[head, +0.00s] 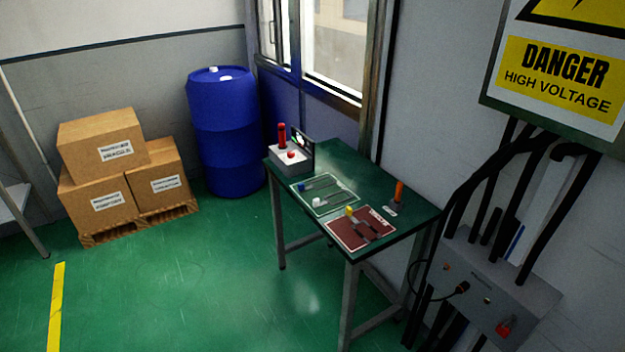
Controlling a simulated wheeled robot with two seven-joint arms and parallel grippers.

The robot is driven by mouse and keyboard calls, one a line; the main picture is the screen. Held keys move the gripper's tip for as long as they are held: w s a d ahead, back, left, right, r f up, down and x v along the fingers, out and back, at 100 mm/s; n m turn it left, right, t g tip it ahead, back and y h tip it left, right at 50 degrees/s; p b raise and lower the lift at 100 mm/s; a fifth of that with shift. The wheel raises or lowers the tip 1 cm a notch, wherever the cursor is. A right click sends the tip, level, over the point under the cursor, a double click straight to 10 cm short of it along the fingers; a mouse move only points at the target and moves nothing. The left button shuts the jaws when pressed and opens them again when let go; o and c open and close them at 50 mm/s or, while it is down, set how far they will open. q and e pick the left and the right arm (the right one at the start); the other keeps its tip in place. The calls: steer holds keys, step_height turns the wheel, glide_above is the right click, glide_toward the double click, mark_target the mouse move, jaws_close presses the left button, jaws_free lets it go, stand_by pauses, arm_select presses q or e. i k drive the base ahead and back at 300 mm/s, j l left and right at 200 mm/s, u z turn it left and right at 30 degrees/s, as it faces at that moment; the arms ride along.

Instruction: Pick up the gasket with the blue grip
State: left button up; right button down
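A small blue grip (301,187) shows at the left end of a green mat (342,203) on the table. It seems to belong to a thin grey piece lying on that mat; the gasket's exact shape is too small to tell. A white grip (318,202) is on the same mat, nearer the front. A yellow grip (350,211) is at the back edge of a dark red mat (345,239) beside it. Neither of my grippers is in view.
The green-topped table (350,168) stands by the window wall. A grey box with a red lamp (282,134) is at its far left, an orange-handled tool (399,192) at its right. A grey control box (505,290) is at right. Green floor (210,285) before the table is clear.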

mark_target(301, 186)
steer(key=i+j+z, duration=0.1)
steer(key=i+j, duration=1.25)
